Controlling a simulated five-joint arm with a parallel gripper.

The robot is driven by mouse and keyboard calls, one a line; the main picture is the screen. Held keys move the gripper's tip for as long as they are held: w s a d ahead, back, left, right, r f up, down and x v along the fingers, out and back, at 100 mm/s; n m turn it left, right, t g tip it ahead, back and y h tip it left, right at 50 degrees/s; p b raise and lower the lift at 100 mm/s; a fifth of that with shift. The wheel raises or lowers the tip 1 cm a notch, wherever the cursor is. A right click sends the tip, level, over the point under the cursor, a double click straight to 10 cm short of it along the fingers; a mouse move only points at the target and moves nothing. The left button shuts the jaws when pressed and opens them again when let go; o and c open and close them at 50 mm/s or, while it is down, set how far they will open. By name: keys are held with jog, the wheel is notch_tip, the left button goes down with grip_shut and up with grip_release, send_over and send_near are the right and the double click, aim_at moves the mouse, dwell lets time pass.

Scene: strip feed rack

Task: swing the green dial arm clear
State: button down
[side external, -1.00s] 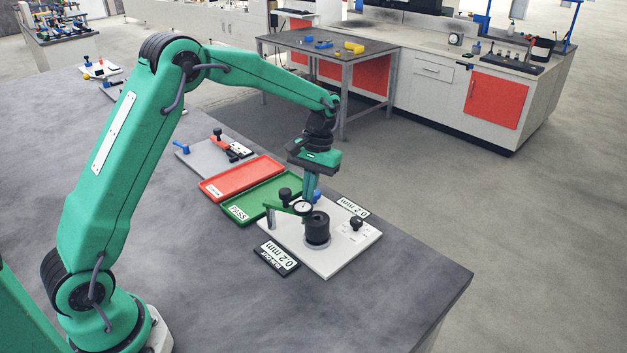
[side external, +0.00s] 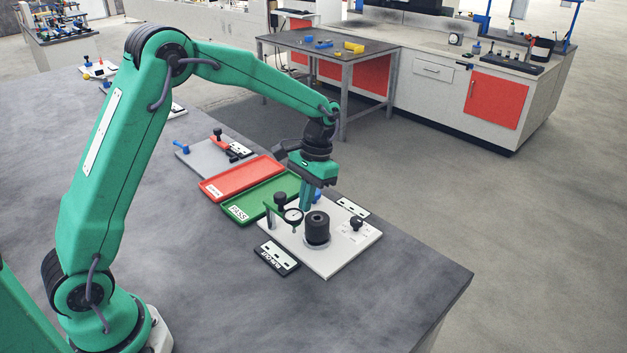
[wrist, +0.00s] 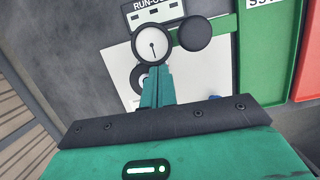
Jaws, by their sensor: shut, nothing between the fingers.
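The green dial arm (side external: 272,211) carries a round white-faced dial (side external: 293,215) and a black knob (side external: 280,200). The dial hangs to the left of a black ring-shaped part (side external: 316,229), apart from it in the side view. The wrist view shows the dial (wrist: 152,45), the knob (wrist: 195,35) and a piece of the green arm (wrist: 224,24). My gripper (side external: 306,207) is shut and empty, pointing down between the dial and the black part. In the wrist view its fingertips (wrist: 155,68) overlap the dial's lower edge; I cannot tell whether they touch. The fingers partly hide the black part.
The fixture stands on a white plate (side external: 335,262). A black RUN-OUT display (side external: 277,258) showing dashes lies in front. A green PASS tray (side external: 238,211) and a red tray (side external: 240,178) lie to the left. The table's right edge is beyond the plate.

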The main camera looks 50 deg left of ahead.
aim_at(289, 220)
jog(key=s+m, duration=0.1)
jog(key=m, duration=0.1)
jog(key=s+d+m, duration=0.1)
jog(key=s, duration=0.1)
jog(key=shift+m, duration=0.4)
jog(key=shift+s+a, duration=0.1)
jog(key=shift+s, duration=1.05)
jog(key=shift+s+a, duration=0.2)
jog(key=shift+s, duration=0.45)
jog(key=shift+s+a, duration=0.2)
jog(key=shift+s, duration=0.45)
